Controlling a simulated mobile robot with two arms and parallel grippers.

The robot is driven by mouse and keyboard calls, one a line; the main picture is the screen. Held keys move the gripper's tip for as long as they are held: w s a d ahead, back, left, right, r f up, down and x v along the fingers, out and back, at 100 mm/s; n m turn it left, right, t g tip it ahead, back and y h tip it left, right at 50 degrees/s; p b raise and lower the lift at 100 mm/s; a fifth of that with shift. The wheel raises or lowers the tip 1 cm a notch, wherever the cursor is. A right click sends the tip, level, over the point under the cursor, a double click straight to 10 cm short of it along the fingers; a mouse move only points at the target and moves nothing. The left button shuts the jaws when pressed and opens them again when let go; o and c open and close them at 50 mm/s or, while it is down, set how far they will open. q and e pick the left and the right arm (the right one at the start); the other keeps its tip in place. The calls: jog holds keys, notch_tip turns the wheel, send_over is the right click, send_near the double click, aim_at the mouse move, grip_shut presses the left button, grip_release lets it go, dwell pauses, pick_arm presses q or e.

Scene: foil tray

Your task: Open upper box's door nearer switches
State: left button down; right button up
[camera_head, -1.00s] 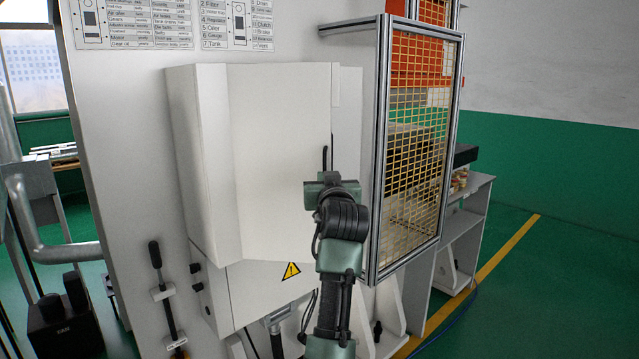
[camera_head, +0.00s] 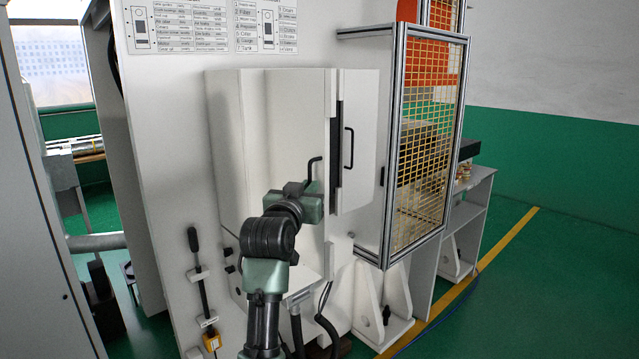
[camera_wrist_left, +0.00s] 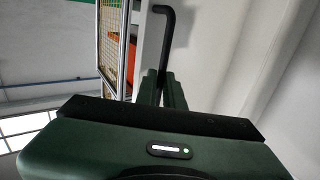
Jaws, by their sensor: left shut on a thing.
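The upper box is white, fixed to a white panel, with two doors. Its left door (camera_head: 285,125), on the side of the small black switches (camera_head: 229,261), stands ajar, its free edge forward of the right door (camera_head: 360,110). A dark gap (camera_head: 337,145) shows between them. My left gripper (camera_head: 311,186) is shut on the left door's black handle (camera_head: 315,165). The left wrist view shows the handle (camera_wrist_left: 167,35) rising from between the fingers (camera_wrist_left: 161,88); the exact contact is small. The right door's handle (camera_head: 349,148) is free. My right gripper is not in view.
A yellow mesh guard in a metal frame (camera_head: 425,140) stands close to the right of the box. A lever (camera_head: 199,270) is mounted on the panel at lower left. Green floor (camera_head: 520,270) is open at the right.

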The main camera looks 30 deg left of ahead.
pick_arm(q)
jog(key=shift+s+a+r+h, duration=0.3)
jog(key=shift+s+a, duration=0.45)
jog(key=shift+a, duration=0.1)
jog(key=c, duration=1.5)
grip_release()
jog(key=shift+w+a+f, duration=0.1)
jog(key=shift+w+f, duration=0.05)
jog(key=shift+f, duration=0.05)
jog(key=shift+c, duration=0.2)
jog(key=b+v, duration=0.2)
jog(key=v, duration=0.5)
jog(key=shift+s+f+b, duration=0.25)
jog(key=shift+f+b, duration=0.05)
jog(key=shift+b, duration=0.05)
jog(key=shift+f, duration=0.1)
